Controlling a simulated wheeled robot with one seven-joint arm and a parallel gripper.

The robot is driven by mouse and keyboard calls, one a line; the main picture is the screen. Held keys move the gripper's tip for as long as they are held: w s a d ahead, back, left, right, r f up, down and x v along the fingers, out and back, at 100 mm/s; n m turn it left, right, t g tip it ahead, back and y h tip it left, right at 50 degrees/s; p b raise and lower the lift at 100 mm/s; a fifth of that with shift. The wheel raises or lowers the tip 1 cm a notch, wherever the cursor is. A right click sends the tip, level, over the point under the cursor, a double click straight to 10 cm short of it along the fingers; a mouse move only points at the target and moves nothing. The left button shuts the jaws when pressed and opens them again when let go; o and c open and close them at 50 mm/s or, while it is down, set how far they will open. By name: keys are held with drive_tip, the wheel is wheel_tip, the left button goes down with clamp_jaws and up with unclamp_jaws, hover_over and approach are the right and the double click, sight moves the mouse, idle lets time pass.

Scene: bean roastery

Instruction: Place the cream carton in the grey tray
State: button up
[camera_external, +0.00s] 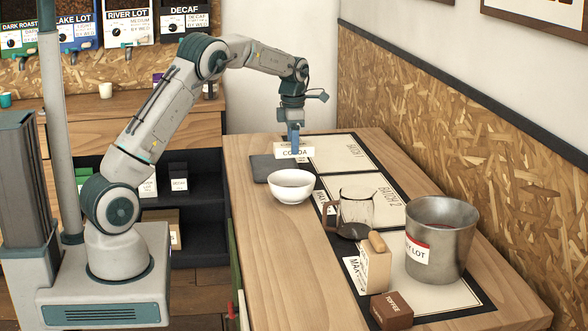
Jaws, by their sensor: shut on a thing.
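My gripper (293,136) is over the far end of the counter, pointing down. It is shut on a cream-coloured carton (296,153) with dark lettering that seems to read COCOA. The carton lies with its long side across the view, above or at the edge of a flat dark grey tray (260,170). I cannot tell whether it touches the tray. The carton and the white bowl cover parts of the tray.
A white bowl (291,187) stands just in front of the tray. Nearer are a glass jug (357,205), a metal bucket (440,240), a beige box (374,270) and a brown TOFFEE box (391,310). Labelled mats (345,153) lie along the right. The counter's left front is clear.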

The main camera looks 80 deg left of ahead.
drive_tip(key=s+a+f+p, duration=0.1)
drive_tip(key=a+f, duration=0.1)
drive_tip(key=a, duration=0.2)
drive_tip(key=s+a+f+p, duration=0.1)
drive_tip(key=a+f, duration=0.1)
drive_tip(key=a, duration=0.2)
drive_tip(key=s+a+f+p, duration=0.1)
drive_tip(key=a+f, duration=0.2)
drive_tip(key=a, duration=0.1)
drive_tip(key=shift+f+p, duration=0.65)
drive_tip(key=shift+f, duration=1.35)
drive_tip(key=shift+f, duration=0.15)
drive_tip(key=o, duration=1)
wheel_tip(320, 180, up, 12)
drive_tip(key=shift+r+b, duration=0.15)
drive_tip(key=shift+b, duration=0.75)
